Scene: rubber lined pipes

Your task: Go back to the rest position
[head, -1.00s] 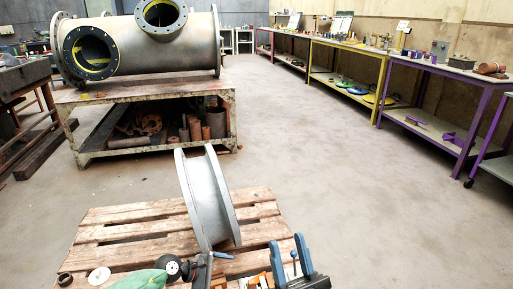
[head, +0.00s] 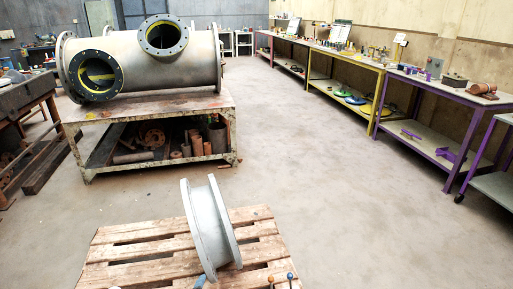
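Neither of my grippers shows in the head view, and no part of my arms can be made out. A grey flanged pipe spool (head: 212,227) leans tilted on a wooden pallet (head: 140,255) at the bottom centre. At the lower picture edge a blue handle end (head: 199,281) and two small levers, one with a red knob (head: 271,280) and one with a blue knob (head: 290,275), just show. What they belong to is cut off.
A large flanged pipe (head: 205,75) lies on a rusty steel table (head: 190,112) at the back left. A dark workbench (head: 25,95) stands at the left edge. Yellow (head: 378,100) and purple (head: 470,98) benches line the right wall. The floor (head: 340,190) between is clear.

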